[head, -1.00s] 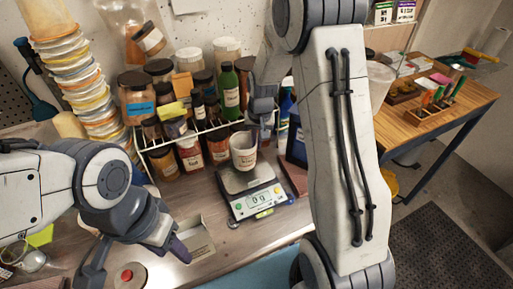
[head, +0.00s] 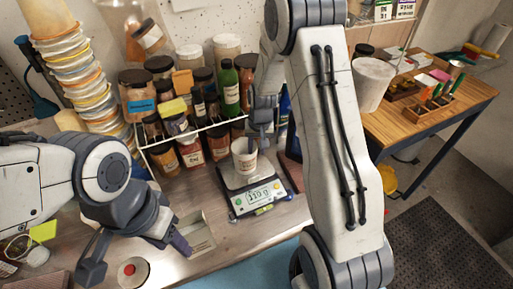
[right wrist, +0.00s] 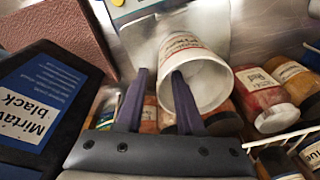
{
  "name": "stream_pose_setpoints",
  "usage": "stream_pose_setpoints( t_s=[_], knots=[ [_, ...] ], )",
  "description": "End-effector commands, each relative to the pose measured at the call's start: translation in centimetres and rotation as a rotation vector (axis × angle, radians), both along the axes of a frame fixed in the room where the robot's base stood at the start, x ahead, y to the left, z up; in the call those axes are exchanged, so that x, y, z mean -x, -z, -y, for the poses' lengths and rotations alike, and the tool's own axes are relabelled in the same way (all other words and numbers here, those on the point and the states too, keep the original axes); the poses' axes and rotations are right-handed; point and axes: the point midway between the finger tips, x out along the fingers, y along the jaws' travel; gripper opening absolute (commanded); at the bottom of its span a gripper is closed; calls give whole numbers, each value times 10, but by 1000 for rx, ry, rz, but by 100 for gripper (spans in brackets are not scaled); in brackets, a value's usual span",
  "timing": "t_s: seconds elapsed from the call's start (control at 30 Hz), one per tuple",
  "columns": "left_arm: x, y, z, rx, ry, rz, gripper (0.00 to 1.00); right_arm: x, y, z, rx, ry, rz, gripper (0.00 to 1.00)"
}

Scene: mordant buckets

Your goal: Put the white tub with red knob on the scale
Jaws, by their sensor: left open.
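The scale (head: 255,198) stands on the bench with a lit display showing a three-digit gram reading. A white cup with printed lettering (head: 244,163) stands on its pan. In the right wrist view the cup (right wrist: 205,80) shows its open mouth. My right gripper (right wrist: 158,74) is open there, one finger at the cup's mouth and the other outside it. A small white, round-looking tub with a red knob (head: 132,269) stands at the bench's front left. My left gripper (head: 136,256) is open, its fingers on either side of the tub in the picture; contact cannot be told.
A wire rack with several jars (head: 190,150) stands behind the scale. Stacked tubs (head: 82,75) rise at the back left. A shallow grey tray (head: 196,232) lies between the left gripper and the scale. A dark-blue labelled box (right wrist: 45,105) is left in the wrist view.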

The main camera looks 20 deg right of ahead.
Motion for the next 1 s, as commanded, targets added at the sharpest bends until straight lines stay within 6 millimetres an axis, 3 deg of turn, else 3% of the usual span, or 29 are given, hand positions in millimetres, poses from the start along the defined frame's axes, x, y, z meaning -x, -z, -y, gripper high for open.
stream_pose_setpoints(
  t_s=[0.27,0.7,1.0],
  knots=[
    [0,3,0,0,0,0,50,0,-18,0,0,0,6,37],
    [0,21,0,0,-3,0,50,13,-104,1,1,0,5,37],
    [0,22,0,0,-4,0,50,17,-123,0,0,-4,0,37]
  ],
)
